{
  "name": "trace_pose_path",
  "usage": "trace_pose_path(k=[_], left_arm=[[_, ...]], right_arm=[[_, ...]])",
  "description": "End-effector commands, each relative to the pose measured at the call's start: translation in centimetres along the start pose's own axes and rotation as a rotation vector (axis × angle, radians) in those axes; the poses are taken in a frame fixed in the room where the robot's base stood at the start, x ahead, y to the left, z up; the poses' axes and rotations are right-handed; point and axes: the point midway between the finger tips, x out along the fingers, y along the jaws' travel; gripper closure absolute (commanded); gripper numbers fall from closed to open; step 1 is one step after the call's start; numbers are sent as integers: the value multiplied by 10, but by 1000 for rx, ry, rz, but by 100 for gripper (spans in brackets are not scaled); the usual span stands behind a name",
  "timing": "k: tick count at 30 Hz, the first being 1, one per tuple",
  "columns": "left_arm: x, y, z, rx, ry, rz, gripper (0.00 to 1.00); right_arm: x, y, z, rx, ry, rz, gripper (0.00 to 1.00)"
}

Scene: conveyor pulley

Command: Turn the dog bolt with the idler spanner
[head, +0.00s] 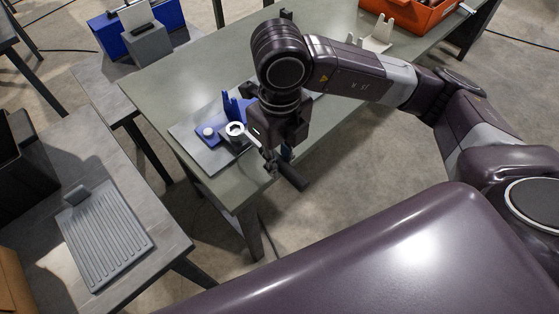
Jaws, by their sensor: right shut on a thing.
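My right gripper (270,160) hangs pointing down near the front edge of the green-grey table (185,92). It is shut on the idler spanner (236,129), whose pale ring end sticks out to the left of the gripper. The ring lies over or close above a blue fixture (229,107) on a grey plate (187,131). A small pale round part (209,132) shows just left of the ring. I cannot tell whether the ring is around the dog bolt; the bolt is not clearly seen. My left gripper is not in view.
A ribbed grey tray (105,235) lies on a grey bench (165,238) at the left. A blue bin (108,38) and a grey block (148,45) stand at the upper left. An orange crate (425,14) and a cream holder (378,36) sit at the table's far right.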

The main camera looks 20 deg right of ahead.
Motion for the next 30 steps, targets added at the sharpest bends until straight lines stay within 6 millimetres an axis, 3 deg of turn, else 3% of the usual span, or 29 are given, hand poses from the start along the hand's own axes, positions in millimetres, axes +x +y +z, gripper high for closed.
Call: trace_pose_path(k=[18, 30], left_arm=[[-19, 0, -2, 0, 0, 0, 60], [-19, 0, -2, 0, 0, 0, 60]], right_arm=[[-35, 0, 1, 1, -3, 0, 100], [-36, 0, 1, 1, -2, 0, 100]])
